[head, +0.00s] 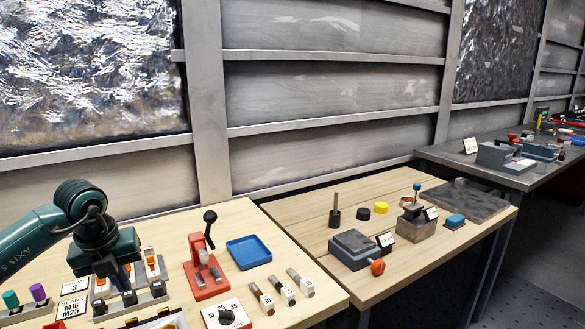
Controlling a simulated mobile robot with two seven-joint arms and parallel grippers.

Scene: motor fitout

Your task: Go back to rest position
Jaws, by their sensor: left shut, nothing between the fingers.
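My left arm (30,238) comes in from the left edge, dark green with a round wrist joint. My left gripper (121,280) points down over the wooden bench, shut and empty. It is in front of or just above a grey fixture (155,291) with orange and white upright parts; whether it touches the fixture I cannot tell. My right gripper is not in view.
On the near bench are a red stand with a black lever (204,272), a blue tray (249,252), a white dial box (227,315) and several numbered pieces (281,290). A second wooden table holds a grey block (354,250). A ribbed wall stands behind.

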